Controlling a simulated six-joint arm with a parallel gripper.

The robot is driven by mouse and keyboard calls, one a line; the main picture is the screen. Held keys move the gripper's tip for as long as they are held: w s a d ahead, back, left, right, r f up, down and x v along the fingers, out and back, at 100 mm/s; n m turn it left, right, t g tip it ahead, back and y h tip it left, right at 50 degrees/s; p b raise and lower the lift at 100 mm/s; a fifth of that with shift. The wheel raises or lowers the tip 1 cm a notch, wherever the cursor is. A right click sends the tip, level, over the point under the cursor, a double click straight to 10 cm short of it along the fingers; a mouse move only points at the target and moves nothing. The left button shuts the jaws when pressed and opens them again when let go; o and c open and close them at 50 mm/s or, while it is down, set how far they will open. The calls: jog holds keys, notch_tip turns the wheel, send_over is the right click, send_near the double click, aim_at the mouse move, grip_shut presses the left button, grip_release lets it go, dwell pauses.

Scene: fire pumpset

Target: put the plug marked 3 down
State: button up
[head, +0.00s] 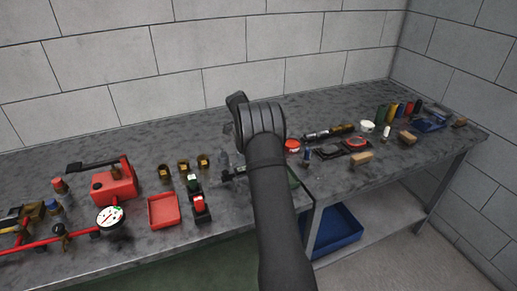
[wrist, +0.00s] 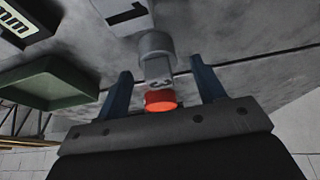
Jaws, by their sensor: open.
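The plug marked 3 (wrist: 158,70) is a grey stepped cylinder with a red-orange end, seen in the wrist view. A dark 3 shows on its narrower body. My gripper (wrist: 160,66) is open, with one blue finger on each side of the plug. Gaps show between the plug and both fingers. The plug's wide grey end is towards the grey table surface; I cannot tell whether it touches it. In the head view my arm hides the gripper and the plug.
A green tray (wrist: 50,82) lies beside the gripper in the wrist view, with a plate marked 1 (wrist: 125,12) close to the plug. In the head view, a red tray (head: 164,209), a red pump (head: 115,185) and a gauge (head: 110,216) stand left; several small parts crowd the right bench.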

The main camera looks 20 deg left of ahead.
grip_shut()
jog(key=shift+r, duration=0.1)
